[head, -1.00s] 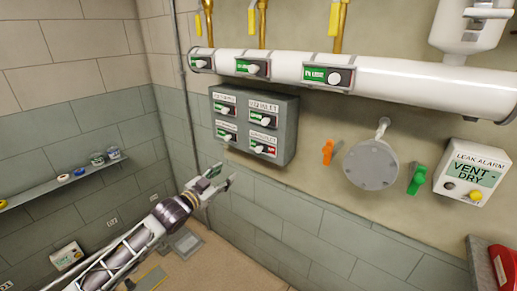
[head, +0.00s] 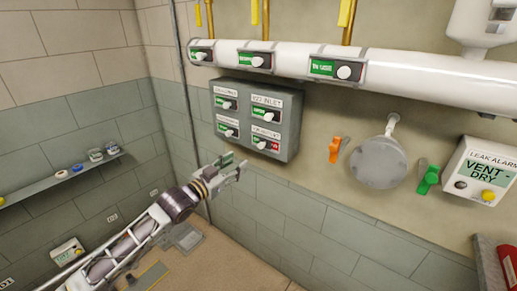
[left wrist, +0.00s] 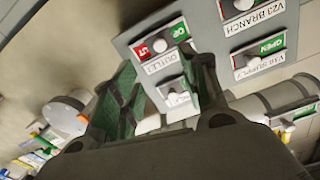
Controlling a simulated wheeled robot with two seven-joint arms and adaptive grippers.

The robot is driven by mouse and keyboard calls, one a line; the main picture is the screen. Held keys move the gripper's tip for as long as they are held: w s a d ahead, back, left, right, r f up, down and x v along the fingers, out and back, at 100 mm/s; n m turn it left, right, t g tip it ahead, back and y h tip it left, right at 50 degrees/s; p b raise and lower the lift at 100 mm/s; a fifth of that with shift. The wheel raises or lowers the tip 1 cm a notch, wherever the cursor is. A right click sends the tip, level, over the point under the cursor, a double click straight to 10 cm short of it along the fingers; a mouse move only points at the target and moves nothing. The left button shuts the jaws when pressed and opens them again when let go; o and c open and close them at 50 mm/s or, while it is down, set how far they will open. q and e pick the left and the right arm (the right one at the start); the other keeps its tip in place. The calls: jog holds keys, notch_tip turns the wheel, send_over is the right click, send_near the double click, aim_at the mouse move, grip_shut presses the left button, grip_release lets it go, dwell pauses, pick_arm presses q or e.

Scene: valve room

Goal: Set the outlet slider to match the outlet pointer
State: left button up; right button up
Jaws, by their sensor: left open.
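The grey panel (head: 290,128) on the wall bears several sliders with white knobs. The outlet slider (head: 264,144) is at its lower right; green shows left of the knob and red right. In the left wrist view, upside down, the outlet slider (left wrist: 160,44) has its knob between red and green. My left gripper (head: 238,166) is open and empty, below the panel and apart from it. Its fingers (left wrist: 160,100) also show in the left wrist view, partly covering the panel. I cannot tell which mark is the outlet pointer. My right gripper is not in view.
A white pipe (head: 420,82) with several green-labelled indicators (head: 336,69) runs above the panel. Right of the panel are an orange handle (head: 335,147), a round grey disc (head: 378,163), a green handle (head: 428,178) and a leak alarm box (head: 482,172). A shelf (head: 35,190) is at left.

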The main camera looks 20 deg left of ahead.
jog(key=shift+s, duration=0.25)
